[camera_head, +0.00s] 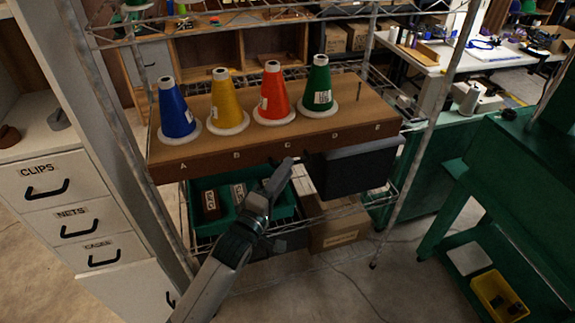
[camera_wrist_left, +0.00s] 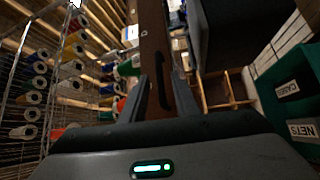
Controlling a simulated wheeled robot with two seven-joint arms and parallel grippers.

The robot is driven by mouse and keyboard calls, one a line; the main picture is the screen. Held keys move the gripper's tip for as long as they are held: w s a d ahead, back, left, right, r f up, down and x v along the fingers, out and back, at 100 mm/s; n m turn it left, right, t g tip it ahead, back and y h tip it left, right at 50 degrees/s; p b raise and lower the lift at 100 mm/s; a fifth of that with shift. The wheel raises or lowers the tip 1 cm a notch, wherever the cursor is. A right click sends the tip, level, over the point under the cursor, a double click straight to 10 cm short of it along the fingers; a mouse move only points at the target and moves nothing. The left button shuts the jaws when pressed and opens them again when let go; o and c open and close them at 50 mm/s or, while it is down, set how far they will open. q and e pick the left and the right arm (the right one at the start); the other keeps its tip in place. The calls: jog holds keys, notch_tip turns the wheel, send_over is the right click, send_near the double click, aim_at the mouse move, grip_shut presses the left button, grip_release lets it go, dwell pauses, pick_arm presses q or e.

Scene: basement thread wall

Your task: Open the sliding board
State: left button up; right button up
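The brown wooden board (camera_head: 345,112), marked with letters along its front edge, spans the wire rack in the head view. Blue (camera_head: 174,112), yellow (camera_head: 225,103), red (camera_head: 273,95) and green (camera_head: 318,88) thread cones stand on it. My left gripper (camera_head: 286,168) is just below and in front of the board's front edge, near its middle. In the left wrist view, the gripper's two fingers (camera_wrist_left: 158,98) are apart. The brown board edge (camera_wrist_left: 152,28) and a dark handle (camera_wrist_left: 162,80) show between them; contact cannot be told. My right gripper is not in view.
A dark box (camera_head: 350,170) hangs under the board's right part. A green tray (camera_head: 284,205) with labelled blocks sits on the shelf below. White labelled drawers (camera_head: 60,178) stand left; a green bench (camera_head: 515,160) stands right. Open floor lies in front.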

pick_arm(q)
jog(key=shift+x, duration=0.85)
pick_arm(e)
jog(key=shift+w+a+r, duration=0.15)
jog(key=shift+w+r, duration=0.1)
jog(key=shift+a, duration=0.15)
pick_arm(q)
grip_shut()
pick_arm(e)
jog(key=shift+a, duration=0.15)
